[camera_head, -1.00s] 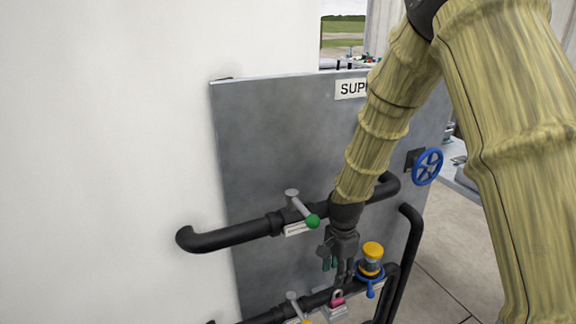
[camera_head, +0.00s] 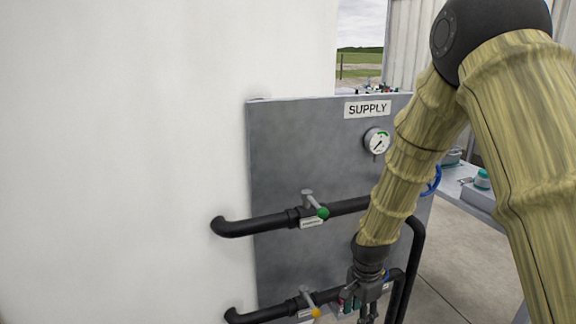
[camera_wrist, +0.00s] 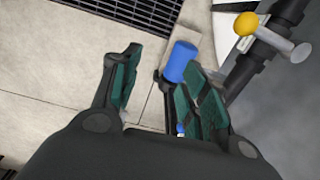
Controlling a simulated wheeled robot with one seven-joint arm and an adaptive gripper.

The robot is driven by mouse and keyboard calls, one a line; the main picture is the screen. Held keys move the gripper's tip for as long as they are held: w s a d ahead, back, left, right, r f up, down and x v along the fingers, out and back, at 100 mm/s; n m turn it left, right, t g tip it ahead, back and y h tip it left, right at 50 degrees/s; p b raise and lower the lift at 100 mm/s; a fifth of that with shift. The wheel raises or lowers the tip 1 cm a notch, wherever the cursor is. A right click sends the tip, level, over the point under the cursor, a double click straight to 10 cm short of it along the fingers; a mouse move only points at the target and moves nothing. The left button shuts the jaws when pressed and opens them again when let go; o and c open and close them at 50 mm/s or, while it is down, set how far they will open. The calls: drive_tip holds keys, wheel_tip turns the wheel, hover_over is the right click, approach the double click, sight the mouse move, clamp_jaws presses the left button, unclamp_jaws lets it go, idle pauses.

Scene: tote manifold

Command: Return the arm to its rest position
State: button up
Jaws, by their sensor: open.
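My gripper (camera_head: 364,302) hangs at the end of my sleeved arm, in front of the lower part of the grey supply panel (camera_head: 290,160). In the wrist view my gripper (camera_wrist: 160,85) is open, its green-padded fingers apart with nothing held between them. A blue cylindrical part (camera_wrist: 180,61) shows close beside the right finger; I cannot tell whether they touch. The lower pipe (camera_head: 270,312) runs behind my gripper, and its yellow-tipped valve handle (camera_head: 307,299) is to the left of it.
The upper pipe carries a green-tipped valve handle (camera_head: 316,205). A gauge (camera_head: 377,141) is on the panel, and a blue handwheel (camera_head: 432,181) is partly hidden by my arm. A white wall (camera_head: 120,160) fills the left. A table (camera_head: 465,190) stands at right.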

drive_tip(key=s+f+n+p, duration=0.1)
drive_tip(key=s+f+n, duration=0.2)
drive_tip(key=s+f, duration=0.5)
drive_tip(key=s+d+f+n+p, duration=0.1)
drive_tip(key=s+f+n, duration=0.4)
drive_tip(key=s, duration=0.8)
drive_tip(key=s+d+f+n+p, duration=0.2)
drive_tip(key=s+f+n, duration=0.3)
drive_tip(key=s, duration=0.9)
wheel_tip(320, 180, down, 4)
drive_tip(key=shift+d+r, duration=0.1)
drive_tip(key=shift+d, duration=0.35)
